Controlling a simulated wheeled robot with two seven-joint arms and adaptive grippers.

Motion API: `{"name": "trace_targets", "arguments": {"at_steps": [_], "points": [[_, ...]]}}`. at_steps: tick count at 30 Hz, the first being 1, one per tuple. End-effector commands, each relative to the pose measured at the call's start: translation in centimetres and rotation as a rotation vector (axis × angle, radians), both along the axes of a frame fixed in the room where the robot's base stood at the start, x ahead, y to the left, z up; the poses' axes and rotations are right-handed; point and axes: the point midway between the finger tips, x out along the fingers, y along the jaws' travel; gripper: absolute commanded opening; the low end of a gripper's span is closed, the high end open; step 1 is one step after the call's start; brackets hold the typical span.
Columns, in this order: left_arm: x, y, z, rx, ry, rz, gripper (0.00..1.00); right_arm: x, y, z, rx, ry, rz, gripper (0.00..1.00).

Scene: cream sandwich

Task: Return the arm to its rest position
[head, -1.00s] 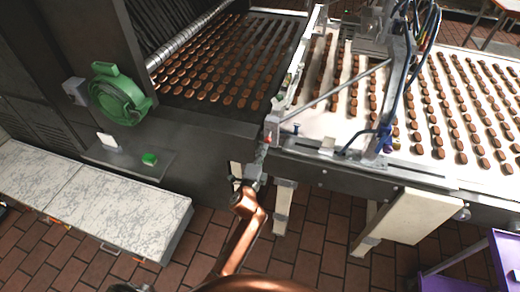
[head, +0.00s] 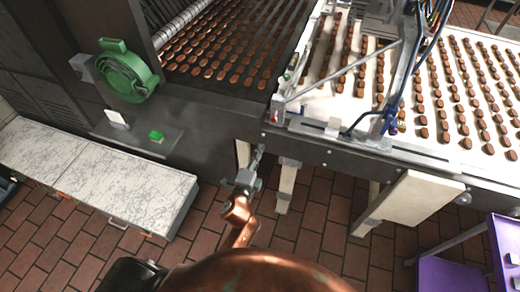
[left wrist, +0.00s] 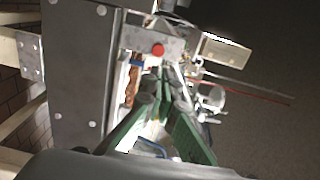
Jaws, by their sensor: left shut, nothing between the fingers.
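My left arm (head: 238,215) is copper coloured and comes up from the bottom middle of the head view. Its gripper (head: 259,155) is small there, in front of the conveyor machine's dark side, below the belt edge. In the left wrist view the green fingers of the left gripper (left wrist: 160,80) converge and are shut, with nothing held. Behind them is the machine's metal corner with a red button (left wrist: 158,49). I cannot tell the exact gap between fingertips and machine. My right gripper is not in view.
The conveyor (head: 440,95) carries rows of brown sandwich pieces. A green motor housing (head: 127,72) is on the dark machine at left. A marble-topped cabinet (head: 110,185) stands at lower left, a purple cart (head: 455,272) at lower right. Brick floor (head: 310,225) lies open between them.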

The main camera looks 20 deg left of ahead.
Motion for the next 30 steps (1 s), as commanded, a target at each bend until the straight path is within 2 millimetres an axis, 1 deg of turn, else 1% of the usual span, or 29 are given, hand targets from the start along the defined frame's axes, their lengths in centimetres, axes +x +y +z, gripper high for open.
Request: {"name": "trace_targets", "arguments": {"at_steps": [8, 10, 11, 14, 17, 18, 19, 20, 21, 23, 24, 26, 27, 29, 30], "points": [[0.0, 0.0, 0.0, 0.0, 0.0, 0.0, 0.0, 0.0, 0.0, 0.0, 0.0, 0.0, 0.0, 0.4], [0.1, 0.0, -0.5, -0.005, 0.008, -0.001, 0.0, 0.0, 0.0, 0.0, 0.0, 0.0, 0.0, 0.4], [0.1, 0.0, -1.0, -0.011, 0.017, -0.002, 0.0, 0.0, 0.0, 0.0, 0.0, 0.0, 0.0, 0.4], [0.3, 0.0, -4.4, -0.053, 0.073, -0.008, 0.0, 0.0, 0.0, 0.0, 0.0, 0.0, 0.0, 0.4], [0.1, 0.0, -10.5, -0.131, 0.171, -0.013, 0.0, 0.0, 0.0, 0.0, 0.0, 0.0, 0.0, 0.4], [-0.2, 0.1, -13.4, -0.17, 0.218, -0.01, 0.0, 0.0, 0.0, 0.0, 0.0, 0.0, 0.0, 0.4], [-0.6, 0.2, -15.6, -0.2, 0.254, -0.007, 0.0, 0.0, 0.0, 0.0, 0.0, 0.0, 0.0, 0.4], [-1.0, 0.3, -17.8, -0.231, 0.29, -0.002, 0.0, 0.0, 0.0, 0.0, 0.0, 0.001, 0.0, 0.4], [-1.6, 0.5, -20.7, -0.271, 0.336, 0.007, 0.0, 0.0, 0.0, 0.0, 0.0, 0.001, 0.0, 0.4], [-2.8, 0.8, -24.9, -0.332, 0.405, 0.024, 0.0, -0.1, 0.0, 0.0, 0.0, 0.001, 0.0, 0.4], [-3.9, 1.0, -27.7, -0.372, 0.451, 0.039, 0.0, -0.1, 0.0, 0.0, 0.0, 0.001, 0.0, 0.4], [-5.6, 1.5, -31.8, -0.432, 0.518, 0.065, 0.0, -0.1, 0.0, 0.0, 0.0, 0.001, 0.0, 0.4], [-6.9, 1.8, -34.4, -0.472, 0.562, 0.086, 0.0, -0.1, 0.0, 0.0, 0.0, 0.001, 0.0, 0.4], [-9.1, 2.3, -38.2, -0.531, 0.625, 0.121, 0.0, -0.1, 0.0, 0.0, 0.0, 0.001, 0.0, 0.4], [-10.7, 2.6, -40.6, -0.568, 0.665, 0.147, 0.0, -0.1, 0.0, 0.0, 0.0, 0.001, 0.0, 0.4]]}}
